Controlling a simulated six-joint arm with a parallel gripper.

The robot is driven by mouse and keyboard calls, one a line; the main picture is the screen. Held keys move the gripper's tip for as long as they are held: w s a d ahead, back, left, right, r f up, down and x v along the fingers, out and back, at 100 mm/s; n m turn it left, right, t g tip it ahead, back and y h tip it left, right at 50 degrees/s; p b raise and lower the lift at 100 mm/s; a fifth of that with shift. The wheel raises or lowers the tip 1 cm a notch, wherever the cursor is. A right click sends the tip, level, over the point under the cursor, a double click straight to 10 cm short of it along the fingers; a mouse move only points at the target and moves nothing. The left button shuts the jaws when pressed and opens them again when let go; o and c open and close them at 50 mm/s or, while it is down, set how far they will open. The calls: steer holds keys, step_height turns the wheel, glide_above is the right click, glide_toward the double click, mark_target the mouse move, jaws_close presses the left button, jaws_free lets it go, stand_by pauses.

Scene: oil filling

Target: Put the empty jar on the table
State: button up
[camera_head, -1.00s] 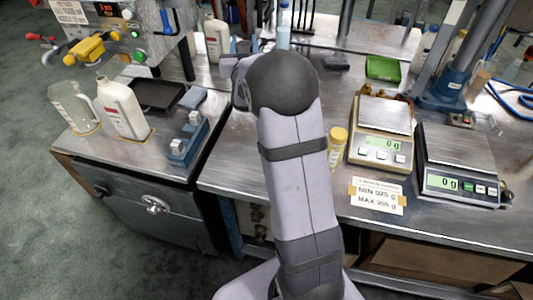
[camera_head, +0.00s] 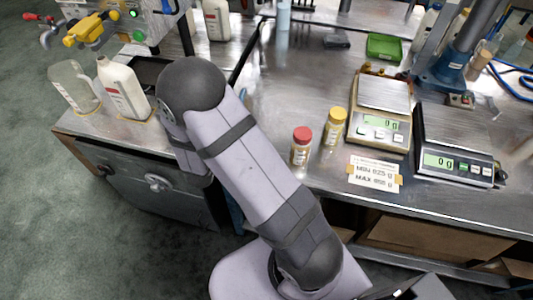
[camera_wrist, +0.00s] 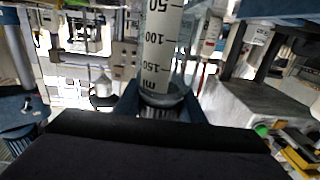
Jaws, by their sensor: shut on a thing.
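In the wrist view, my gripper (camera_wrist: 160,104) is shut on a clear graduated vessel (camera_wrist: 161,45) with a ml scale. It looks empty; its far end is cut off by the frame. In the head view my arm hides the gripper and the held vessel. The metal table (camera_head: 280,95) spans the middle and right. A clear jug (camera_head: 73,85) stands on the left bench beside a white bottle (camera_head: 122,88); I cannot tell whether it holds anything.
A red-capped jar (camera_head: 301,147) and a yellow-capped jar (camera_head: 334,128) stand near the table's front edge. Two scales (camera_head: 380,112) (camera_head: 455,150) reading 0 g are to their right. A green tray (camera_head: 384,47) lies behind. The table's middle left is clear.

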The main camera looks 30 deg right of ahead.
steer(key=s+d+r+m+g+h, duration=0.5)
steer(key=s+d, duration=0.3)
steer(key=s, duration=0.3)
step_height(320, 180, down, 10)
steer(key=g, duration=0.1)
steer(key=shift+a+r+y, duration=0.2)
steer(key=shift+r+y, duration=0.05)
steer(key=shift+y, duration=0.05)
stand_by(0.4)
steer(key=shift+f, duration=0.2)
steer(key=o, duration=1.3)
steer(key=shift+r, duration=0.15)
